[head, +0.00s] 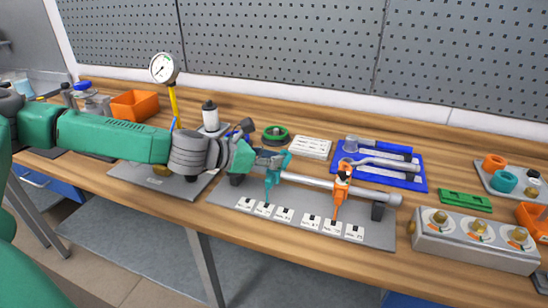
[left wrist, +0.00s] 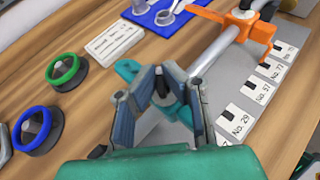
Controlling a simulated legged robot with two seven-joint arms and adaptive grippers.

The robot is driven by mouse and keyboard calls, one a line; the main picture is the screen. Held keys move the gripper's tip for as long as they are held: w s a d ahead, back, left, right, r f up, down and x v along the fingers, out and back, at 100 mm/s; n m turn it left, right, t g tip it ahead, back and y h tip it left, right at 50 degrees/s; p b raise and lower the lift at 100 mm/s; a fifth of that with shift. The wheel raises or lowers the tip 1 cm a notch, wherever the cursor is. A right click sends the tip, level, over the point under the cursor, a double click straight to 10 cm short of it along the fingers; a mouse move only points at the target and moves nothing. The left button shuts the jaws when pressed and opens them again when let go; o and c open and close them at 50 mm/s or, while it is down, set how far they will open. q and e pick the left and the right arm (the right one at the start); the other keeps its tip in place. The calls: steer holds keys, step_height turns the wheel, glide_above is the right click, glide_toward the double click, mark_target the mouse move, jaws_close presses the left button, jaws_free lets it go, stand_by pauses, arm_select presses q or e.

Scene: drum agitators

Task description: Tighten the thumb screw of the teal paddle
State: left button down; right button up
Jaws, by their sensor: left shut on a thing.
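The teal paddle (head: 270,182) hangs on a horizontal grey rod (head: 307,181) over a grey base plate (head: 300,222). A teal arm of the paddle (left wrist: 127,69) sticks out to the left of the fingers. An orange paddle (head: 339,195) is farther right on the same rod. My right gripper is not in view.
Several white number cards (head: 311,226) lie along the front of the plate. A blue tray (head: 385,181) with tools, a white sheet (head: 310,148) and a green ring (head: 275,133) lie behind. A grey box with dials (head: 470,246) stands at right.

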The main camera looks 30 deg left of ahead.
arm_select(q)
steer(key=m+g+h+p, duration=0.1)
steer(key=m, duration=0.1)
steer(key=m+g+h+p, duration=0.1)
steer(key=h, duration=0.1)
steer(key=shift+w+a+r+m+g+h, duration=0.2)
steer(key=shift+m+g+h, duration=0.1)
steer(key=shift+m, duration=0.1)
steer(key=m+g+h+p, duration=0.1)
steer(key=m+g, duration=0.1)
steer(key=shift+m+h, duration=0.3)
steer(key=shift+h, duration=0.1)
steer(key=shift+f+m+g+h, duration=0.1)
steer(key=shift+m+g+h, duration=0.4)
steer(key=shift+m+g, duration=0.45)
steer(key=shift+w+m+g+h, duration=0.1)
steer(key=shift+m+g+h, duration=0.4)
steer(key=shift+m+g, duration=0.7)
steer(key=shift+g, duration=0.35)
steer(key=c, duration=1.7)
jaws_free()
